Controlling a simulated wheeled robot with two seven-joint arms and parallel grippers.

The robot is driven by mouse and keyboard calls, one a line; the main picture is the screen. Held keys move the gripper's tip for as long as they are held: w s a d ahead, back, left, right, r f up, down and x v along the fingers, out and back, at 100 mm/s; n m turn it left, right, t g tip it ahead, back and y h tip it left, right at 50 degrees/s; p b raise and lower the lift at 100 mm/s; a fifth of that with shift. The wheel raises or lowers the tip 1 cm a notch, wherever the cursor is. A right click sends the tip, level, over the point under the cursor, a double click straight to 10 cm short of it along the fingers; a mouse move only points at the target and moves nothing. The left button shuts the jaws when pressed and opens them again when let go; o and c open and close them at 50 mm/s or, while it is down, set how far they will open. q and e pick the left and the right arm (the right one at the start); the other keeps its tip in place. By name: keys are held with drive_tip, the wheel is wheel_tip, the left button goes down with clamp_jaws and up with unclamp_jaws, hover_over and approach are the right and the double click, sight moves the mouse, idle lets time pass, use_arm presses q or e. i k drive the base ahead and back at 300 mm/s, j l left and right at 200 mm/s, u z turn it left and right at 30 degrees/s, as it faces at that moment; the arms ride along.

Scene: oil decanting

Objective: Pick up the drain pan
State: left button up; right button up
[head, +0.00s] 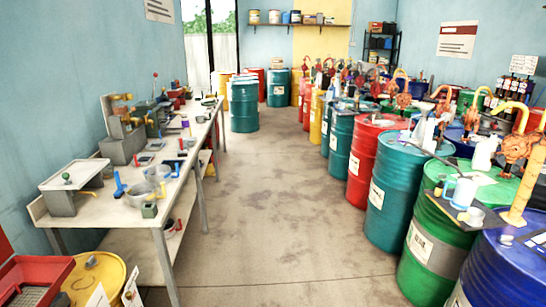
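I cannot tell for sure which thing is the drain pan. A red open tray-like container (32,284) is at the bottom left, cut off by the picture edge.
A yellow drum (95,277) stands at the bottom left beside the workbench. A row of drums, including red (373,160), teal (395,215) and green (430,268), lines the right side with pumps and bottles on top. The concrete floor (270,190) between is clear.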

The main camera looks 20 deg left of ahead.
sight(138, 193)
drive_tip(key=i+j+u, duration=0.1)
drive_tip(key=i+u, duration=0.25)
drive_tip(key=i, duration=0.4)
drive_tip(key=i+l+u, duration=0.1)
drive_tip(key=i+u, duration=0.3)
drive_tip(key=i, duration=0.4)
drive_tip(key=i+u, duration=0.55)
drive_tip(key=u, duration=0.2)
drive_tip(key=i+l+u, duration=0.1)
drive_tip(key=i+u, duration=0.25)
drive_tip(key=i+j+u, duration=0.1)
drive_tip(key=u, duration=0.3)
drive_tip(key=i+u, duration=0.55)
drive_tip(key=u, duration=0.3)
